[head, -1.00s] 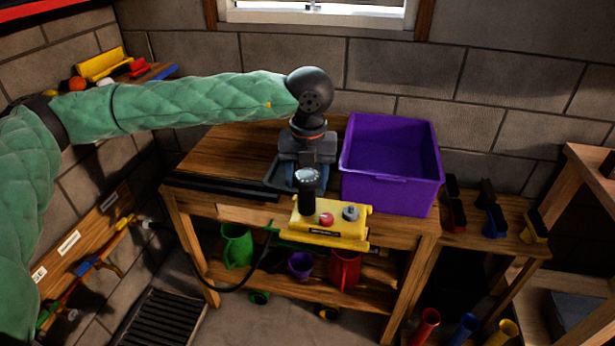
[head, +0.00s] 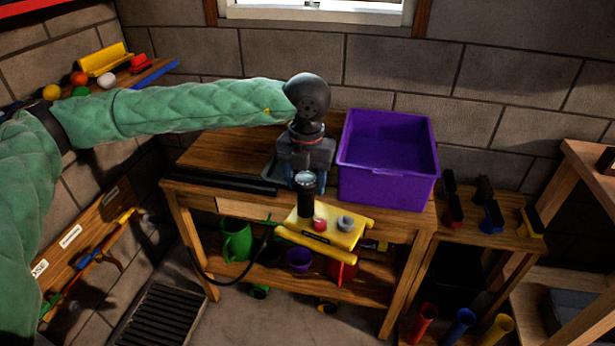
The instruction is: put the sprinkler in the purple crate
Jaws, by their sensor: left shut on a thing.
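The sprinkler (head: 343,235) looks like a yellow body with a red knob, a grey knob and a yellow bar along its front. It shows at the front edge of the wooden table, tilted. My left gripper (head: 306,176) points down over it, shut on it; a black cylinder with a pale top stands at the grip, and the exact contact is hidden. The purple crate (head: 388,190) stands on the table just right of my left gripper, open at the top and empty as far as I see. My right gripper is not in view.
The wooden table (head: 225,150) has free room at its back left and a dark tray behind my gripper. A dark hose (head: 205,278) loops below the sprinkler. A green jug (head: 236,240) and cups are on the lower shelf. Brushes (head: 490,215) stand on the right bench.

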